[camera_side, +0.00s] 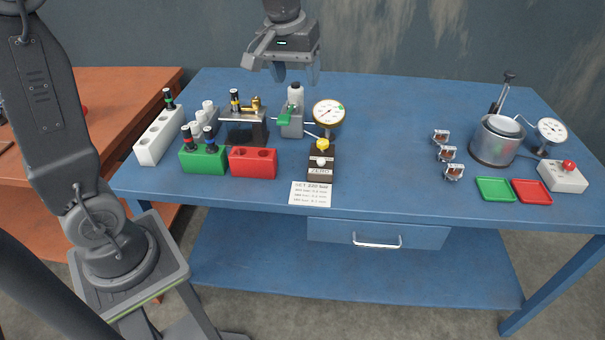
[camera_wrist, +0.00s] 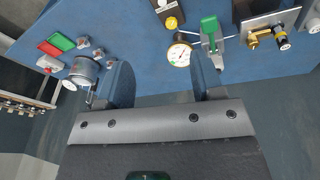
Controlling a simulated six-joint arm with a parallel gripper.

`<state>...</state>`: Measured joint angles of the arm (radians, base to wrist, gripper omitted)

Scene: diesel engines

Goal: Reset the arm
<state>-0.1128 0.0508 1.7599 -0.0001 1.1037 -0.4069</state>
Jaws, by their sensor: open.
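My gripper (camera_side: 296,73) hangs above the back edge of the blue table (camera_side: 400,120) in the side view, over the area of a white bottle and a dial gauge. Its two fingers are apart with nothing between them.
Below are a green-handled pump (camera_side: 291,118), a dial gauge (camera_side: 328,113), a metal fixture (camera_side: 243,125), a white rack (camera_side: 160,136), a green block (camera_side: 203,160) and a red block (camera_side: 253,163). A metal pot (camera_side: 497,145) and trays stand right. The table's middle is clear.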

